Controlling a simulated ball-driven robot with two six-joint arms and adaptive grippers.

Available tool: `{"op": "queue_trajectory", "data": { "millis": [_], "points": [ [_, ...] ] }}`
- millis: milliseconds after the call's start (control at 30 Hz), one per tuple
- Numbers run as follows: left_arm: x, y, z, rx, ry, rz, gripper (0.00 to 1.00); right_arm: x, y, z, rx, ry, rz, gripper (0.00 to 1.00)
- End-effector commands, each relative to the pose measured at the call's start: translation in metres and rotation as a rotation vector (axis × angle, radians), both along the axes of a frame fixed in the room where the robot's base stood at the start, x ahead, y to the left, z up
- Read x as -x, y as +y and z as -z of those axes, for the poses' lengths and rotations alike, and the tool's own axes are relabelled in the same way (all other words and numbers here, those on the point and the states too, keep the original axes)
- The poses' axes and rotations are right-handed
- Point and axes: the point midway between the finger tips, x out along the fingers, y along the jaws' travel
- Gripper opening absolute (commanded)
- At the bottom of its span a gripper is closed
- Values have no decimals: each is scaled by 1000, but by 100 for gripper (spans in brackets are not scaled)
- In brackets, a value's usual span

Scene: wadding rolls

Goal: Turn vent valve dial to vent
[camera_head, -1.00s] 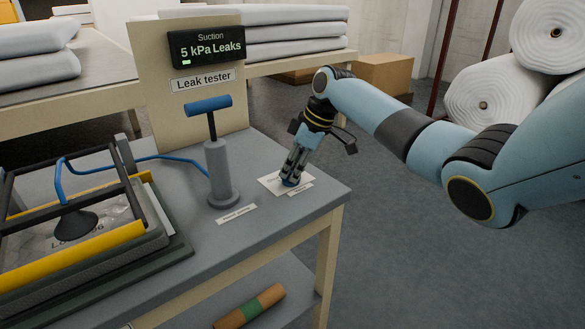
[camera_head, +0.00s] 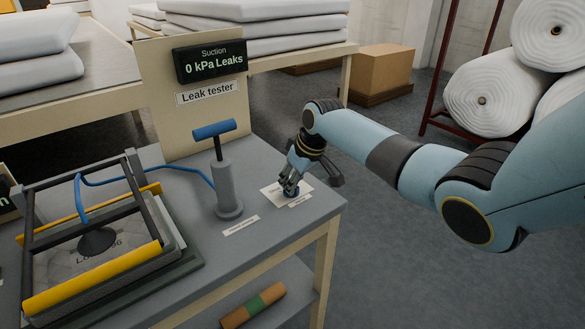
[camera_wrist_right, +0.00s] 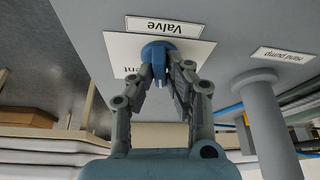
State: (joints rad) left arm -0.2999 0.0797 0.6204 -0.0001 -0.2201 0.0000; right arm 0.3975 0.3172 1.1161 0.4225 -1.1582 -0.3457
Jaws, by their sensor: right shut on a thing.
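The vent valve dial (camera_wrist_right: 157,52) is a small blue knob on a white plate (camera_wrist_right: 120,50) labelled "Valve" in the right wrist view. Part of the plate's lettering, ending in "ent", shows beside it. My right gripper (camera_wrist_right: 165,70) is shut on the dial, its fingers on either side. In the head view my right gripper (camera_head: 290,188) reaches down to the dial at the right end of the bench, hiding much of it. The leak tester display (camera_head: 210,62) reads "Suction 0 kPa Leaks". My left gripper is not in view.
A grey hand pump (camera_head: 227,185) with a blue handle stands left of the valve. Its blue hose runs to a yellow-edged frame (camera_head: 95,285) at the left. The bench (camera_head: 270,240) has a roll (camera_head: 252,305) on its lower shelf. Floor is clear at right.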

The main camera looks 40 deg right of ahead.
Motion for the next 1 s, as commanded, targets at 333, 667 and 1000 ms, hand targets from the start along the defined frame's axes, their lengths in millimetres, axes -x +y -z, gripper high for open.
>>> {"op": "queue_trajectory", "data": {
  "millis": [333,667,1000],
  "points": [
    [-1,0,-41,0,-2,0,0,0,2,-4,0,1,328,0],
    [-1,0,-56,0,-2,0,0,-1,3,-2,1,0,620,0],
    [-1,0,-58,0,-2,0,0,-2,3,-1,0,0,820,0]
  ]
}}
